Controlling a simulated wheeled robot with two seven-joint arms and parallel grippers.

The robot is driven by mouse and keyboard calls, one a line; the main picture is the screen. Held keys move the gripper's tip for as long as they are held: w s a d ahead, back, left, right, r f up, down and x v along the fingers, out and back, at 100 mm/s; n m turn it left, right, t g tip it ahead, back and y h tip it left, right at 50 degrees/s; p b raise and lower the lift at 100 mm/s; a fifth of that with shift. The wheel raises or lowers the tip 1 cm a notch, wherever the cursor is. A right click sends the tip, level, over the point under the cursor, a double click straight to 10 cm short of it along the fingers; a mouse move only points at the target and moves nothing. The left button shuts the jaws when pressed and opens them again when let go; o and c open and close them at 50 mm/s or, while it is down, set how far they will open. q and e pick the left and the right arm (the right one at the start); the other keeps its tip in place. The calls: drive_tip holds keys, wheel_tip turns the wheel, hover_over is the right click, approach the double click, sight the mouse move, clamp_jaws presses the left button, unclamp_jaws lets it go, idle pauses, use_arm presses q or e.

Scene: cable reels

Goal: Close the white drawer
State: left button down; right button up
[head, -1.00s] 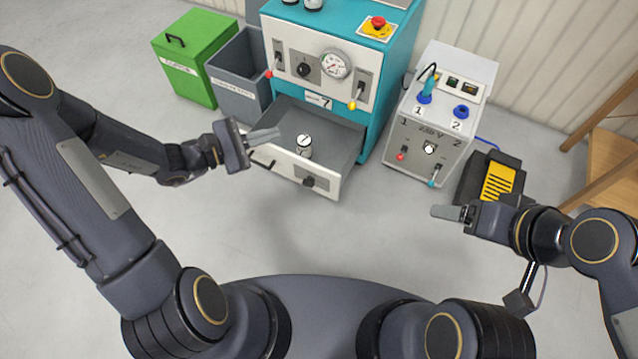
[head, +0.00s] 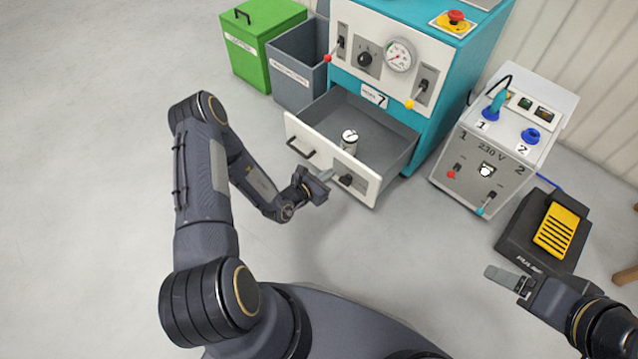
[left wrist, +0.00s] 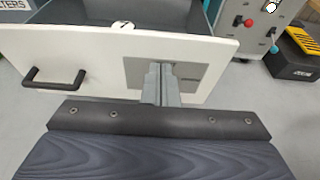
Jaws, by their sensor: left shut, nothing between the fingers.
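The white drawer (head: 301,128) stands pulled out of the teal cabinet (head: 437,64). Its white front has a black handle (head: 300,148) at the left and a grey plate with a dark knob at the right. A small white-topped cylinder (head: 349,141) stands inside. My left gripper (head: 326,175) is shut and empty at the front panel. In the left wrist view its fingers (left wrist: 160,84) point at the grey plate on the drawer front (left wrist: 100,60) and hide the knob; I cannot tell whether they touch. My right gripper (head: 506,277) is at the lower right, apart from the drawer, its fingers appearing together.
A grey bin (head: 297,80) and a green bin (head: 255,48) stand left of the cabinet. A grey 230 V power unit (head: 489,162) and a black pedal with a yellow top (head: 560,230) stand to the right. The floor before the drawer is clear.

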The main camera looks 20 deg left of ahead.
sight(348, 159)
use_arm(q)
drive_tip(key=x, duration=0.2)
drive_tip(key=b+x, duration=0.2)
drive_tip(key=x, duration=0.1)
drive_tip(key=shift+w+d+r, duration=0.15)
drive_tip(key=shift+w+r, duration=0.15)
drive_tip(key=shift+w, duration=0.15)
drive_tip(key=shift+w+d+r, duration=0.1)
drive_tip(key=shift+w+d, duration=0.1)
drive_tip(key=shift+w, duration=0.3)
use_arm(e)
wheel_tip(348, 159, down, 3)
drive_tip(key=shift+r, duration=0.1)
